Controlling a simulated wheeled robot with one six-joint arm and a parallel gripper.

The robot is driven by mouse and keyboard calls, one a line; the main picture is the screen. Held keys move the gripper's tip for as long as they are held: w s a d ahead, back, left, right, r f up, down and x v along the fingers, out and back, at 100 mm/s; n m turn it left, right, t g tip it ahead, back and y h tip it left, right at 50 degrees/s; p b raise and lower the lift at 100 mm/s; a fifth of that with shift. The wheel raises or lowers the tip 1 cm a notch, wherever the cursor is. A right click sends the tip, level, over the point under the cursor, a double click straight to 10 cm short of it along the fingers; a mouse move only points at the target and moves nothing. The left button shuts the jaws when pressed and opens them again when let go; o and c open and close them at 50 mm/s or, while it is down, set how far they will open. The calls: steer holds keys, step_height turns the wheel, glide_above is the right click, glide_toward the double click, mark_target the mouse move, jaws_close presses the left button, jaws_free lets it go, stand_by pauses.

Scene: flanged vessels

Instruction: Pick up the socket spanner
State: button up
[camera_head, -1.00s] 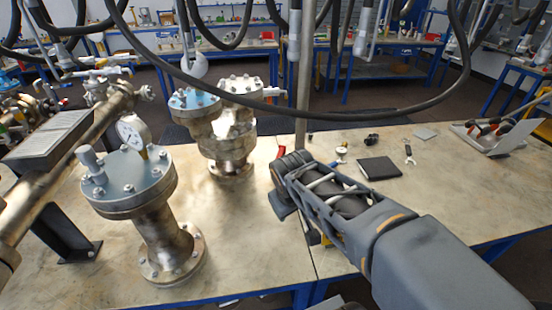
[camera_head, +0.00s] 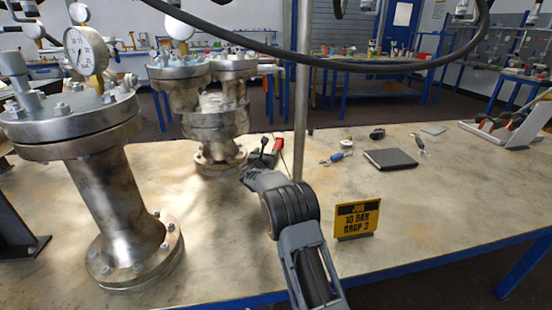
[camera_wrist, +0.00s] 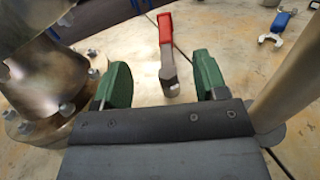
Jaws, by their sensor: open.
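A tool with a red handle and a grey metal end, which I take to be the socket spanner (camera_wrist: 166,42), lies on the table in the wrist view. Its metal end points towards my gripper (camera_wrist: 160,64), whose two green-padded fingers are open on either side of it, apart from it. In the head view the red handle (camera_head: 278,144) shows just beyond my gripper (camera_head: 261,158), to the right of the twin-topped vessel. The rest of the tool is hidden there by my arm.
A twin-topped flanged vessel (camera_head: 217,122) stands close left of my gripper; its bolted base (camera_wrist: 40,118) shows in the wrist view. A vertical pole (camera_head: 302,95) stands close right. A gauge vessel (camera_head: 115,185) is at left. A yellow sign (camera_head: 357,219) stands at the front edge.

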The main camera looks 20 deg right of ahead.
step_height(320, 180, down, 8)
steer(key=b, duration=0.2)
steer(key=shift+w+f+b, duration=0.1)
steer(key=shift+f+b, duration=0.15)
steer(key=shift+b, duration=0.05)
steer(key=shift+w+d+r, duration=0.2)
steer(key=shift+w+r, duration=0.05)
steer(key=shift+w, duration=0.15)
steer(key=shift+x, duration=3.25)
steer(key=shift+r, duration=0.1)
steer(key=shift+c, duration=0.4)
jaws_close()
steer(key=shift+r, duration=0.2)
